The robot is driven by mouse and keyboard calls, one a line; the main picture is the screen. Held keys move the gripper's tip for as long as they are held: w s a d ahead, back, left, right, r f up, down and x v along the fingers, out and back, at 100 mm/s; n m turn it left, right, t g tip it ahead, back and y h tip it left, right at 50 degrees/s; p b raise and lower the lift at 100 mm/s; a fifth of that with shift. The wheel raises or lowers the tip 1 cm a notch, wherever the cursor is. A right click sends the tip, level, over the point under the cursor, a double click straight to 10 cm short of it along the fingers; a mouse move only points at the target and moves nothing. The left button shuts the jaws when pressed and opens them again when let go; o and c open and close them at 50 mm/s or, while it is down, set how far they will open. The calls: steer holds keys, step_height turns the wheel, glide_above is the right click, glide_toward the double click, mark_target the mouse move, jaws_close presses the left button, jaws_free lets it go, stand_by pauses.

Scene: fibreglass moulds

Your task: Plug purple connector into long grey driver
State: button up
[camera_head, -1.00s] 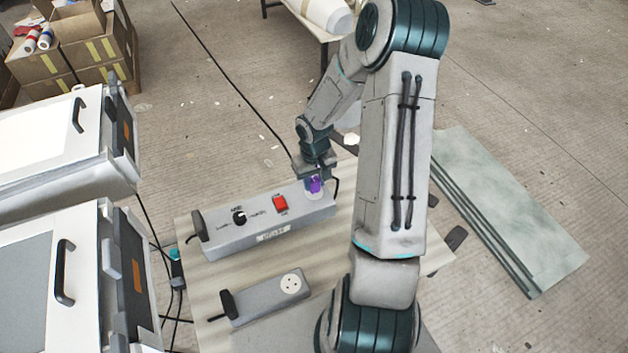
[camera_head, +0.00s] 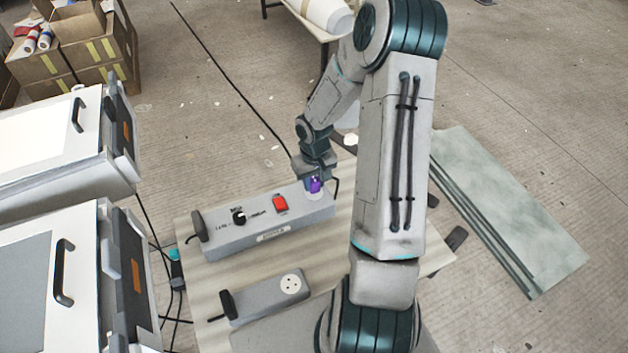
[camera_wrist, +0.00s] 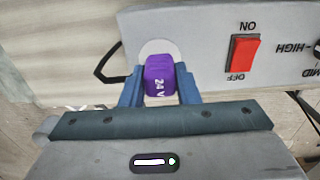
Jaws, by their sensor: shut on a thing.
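The long grey driver (camera_head: 252,237) lies on the wooden table in the head view, with a black knob and a red switch on top. It also shows in the wrist view (camera_wrist: 200,40), with a round pale socket face (camera_wrist: 152,48) near its end. The purple connector (camera_wrist: 158,75), marked 24 V, is between the fingers of my gripper (camera_wrist: 160,88), which is shut on it. The connector (camera_head: 315,185) stands at the socket face at the driver's right end. The gripper hides part of it, and I cannot tell how deep it sits.
A shorter grey driver (camera_head: 262,300) with a round white socket lies nearer on the table (camera_head: 190,258). Two white-lidded machines with black handles stand at the left (camera_head: 60,140). Flat greenish panels (camera_head: 510,215) lie on the floor at the right.

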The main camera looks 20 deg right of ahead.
steer(key=shift+f+b, duration=0.45)
steer(key=shift+f, duration=0.1)
steer(key=o, duration=1)
step_height(320, 180, up, 14)
steer(key=s+a+r+t, duration=0.1)
steer(key=s+a+r, duration=0.4)
steer(key=s, duration=0.4)
steer(key=s+a+r+t, duration=0.2)
steer(key=s+a+r, duration=0.2)
steer(key=s+r, duration=0.4)
steer(key=shift+s+a+r, duration=0.25)
steer(key=shift+s+a, duration=0.15)
steer(key=shift+s, duration=0.7)
